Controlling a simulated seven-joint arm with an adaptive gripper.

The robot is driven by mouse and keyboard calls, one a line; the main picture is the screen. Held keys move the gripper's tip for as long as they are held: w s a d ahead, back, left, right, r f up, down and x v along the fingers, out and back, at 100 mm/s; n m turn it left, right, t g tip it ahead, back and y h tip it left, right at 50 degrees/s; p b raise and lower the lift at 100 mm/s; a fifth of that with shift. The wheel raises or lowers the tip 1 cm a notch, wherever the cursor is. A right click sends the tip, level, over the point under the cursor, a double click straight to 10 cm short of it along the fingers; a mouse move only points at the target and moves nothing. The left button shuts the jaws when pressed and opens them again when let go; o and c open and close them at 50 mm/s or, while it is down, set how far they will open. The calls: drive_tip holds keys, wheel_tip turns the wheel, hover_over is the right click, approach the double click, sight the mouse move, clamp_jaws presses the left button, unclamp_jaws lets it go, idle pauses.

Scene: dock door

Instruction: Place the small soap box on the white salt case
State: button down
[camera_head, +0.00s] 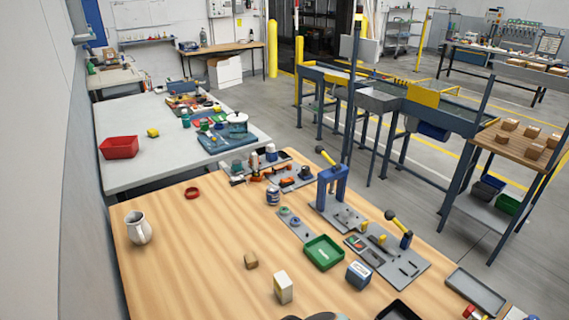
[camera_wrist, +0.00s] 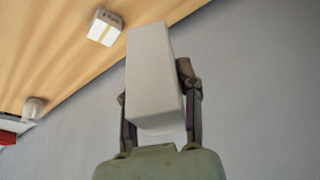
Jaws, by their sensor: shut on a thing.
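My gripper (camera_wrist: 158,105) is shut on a plain pale box, which I take to be the small soap box (camera_wrist: 152,75). Its printed faces do not show. The fingers press on its two sides, and it is clear of the table in the wrist view. The white salt case appears to be the white carton with a yellow part (camera_head: 283,287), standing upright at the front of the wooden table. It also shows at the top of the wrist view (camera_wrist: 104,27), apart from the held box. The held box and my fingers cannot be made out in the head view.
A white pitcher (camera_head: 138,228) stands at the left. The wooden table (camera_head: 190,270) is bare at front left.

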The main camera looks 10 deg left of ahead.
drive_tip(key=shift+f, duration=0.65)
drive_tip(key=shift+w+a+f, duration=0.15)
drive_tip(key=shift+a+f, duration=0.05)
drive_tip(key=shift+f, duration=0.1)
drive_tip(key=w+a+f, duration=0.2)
drive_tip(key=a+f, duration=0.1)
drive_tip(key=w+a+f, duration=0.3)
drive_tip(key=a, duration=0.1)
drive_tip(key=w+a+f, duration=0.2)
drive_tip(key=a+f, duration=0.1)
drive_tip(key=a, duration=0.1)
drive_tip(key=shift+w+f, duration=0.15)
drive_tip(key=shift+f, duration=0.1)
drive_tip(key=shift+w+a+f, duration=0.1)
drive_tip(key=shift+a+f, duration=0.05)
drive_tip(key=shift+f, duration=1.55)
drive_tip(key=shift+f, duration=0.1)
drive_tip(key=c, duration=0.7)
unclamp_jaws()
drive_tip(key=shift+c, duration=0.2)
